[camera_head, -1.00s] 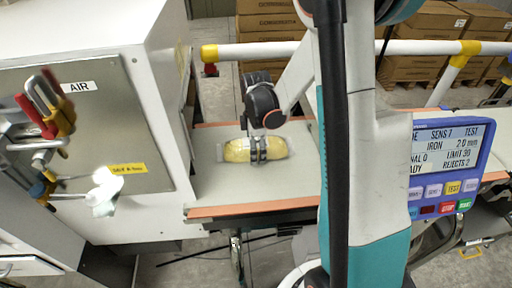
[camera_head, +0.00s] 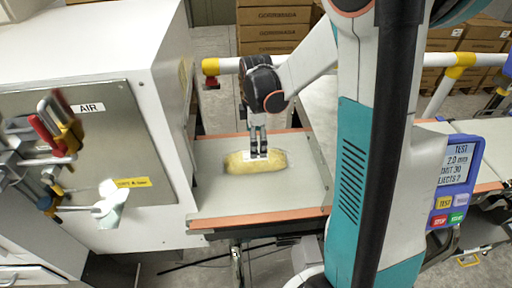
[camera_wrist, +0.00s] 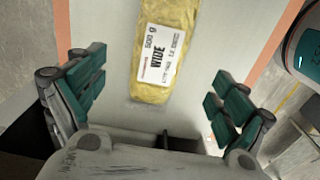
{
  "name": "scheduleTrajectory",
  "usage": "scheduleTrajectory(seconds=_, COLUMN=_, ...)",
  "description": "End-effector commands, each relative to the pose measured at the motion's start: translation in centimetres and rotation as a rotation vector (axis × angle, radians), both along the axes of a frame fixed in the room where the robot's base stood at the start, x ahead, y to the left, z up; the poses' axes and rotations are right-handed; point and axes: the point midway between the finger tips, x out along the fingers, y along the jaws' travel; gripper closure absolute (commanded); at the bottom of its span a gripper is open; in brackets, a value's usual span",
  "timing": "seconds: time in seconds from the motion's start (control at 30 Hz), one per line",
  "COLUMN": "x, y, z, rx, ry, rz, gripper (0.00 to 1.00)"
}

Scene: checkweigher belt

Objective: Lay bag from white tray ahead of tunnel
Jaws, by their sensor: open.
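The yellow bag (camera_head: 254,162) lies flat on the grey belt (camera_head: 262,192), its length across the picture. In the wrist view the bag (camera_wrist: 165,50) shows a white label reading "WIDE" and "500 g". My gripper (camera_head: 258,152) is above the bag in the head view. In the wrist view my gripper (camera_wrist: 155,97) has its green-padded fingers spread wide to both sides, with nothing between them touching the bag. The tunnel is not clearly identifiable; a white cabinet (camera_head: 150,60) stands left of the belt. No white tray is clearly visible.
Orange strips (camera_head: 258,218) run along the belt's edges. A display panel (camera_head: 455,180) with buttons stands at the right. Tools hang on the cabinet's AIR panel (camera_head: 110,140). A white and yellow rail (camera_head: 290,48) and stacked cartons (camera_head: 270,20) are behind.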

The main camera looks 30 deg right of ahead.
Motion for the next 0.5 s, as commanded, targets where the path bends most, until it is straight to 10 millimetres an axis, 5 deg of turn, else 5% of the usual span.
scheduleTrajectory(seconds=0.2, x=0.0, y=0.0, z=2.4, rx=0.0, ry=0.0, rz=0.0, gripper=0.08)
scheduleTrajectory(seconds=0.5, x=0.0, y=0.0, z=2.6, rx=0.0, ry=0.0, rz=0.0, gripper=0.08)
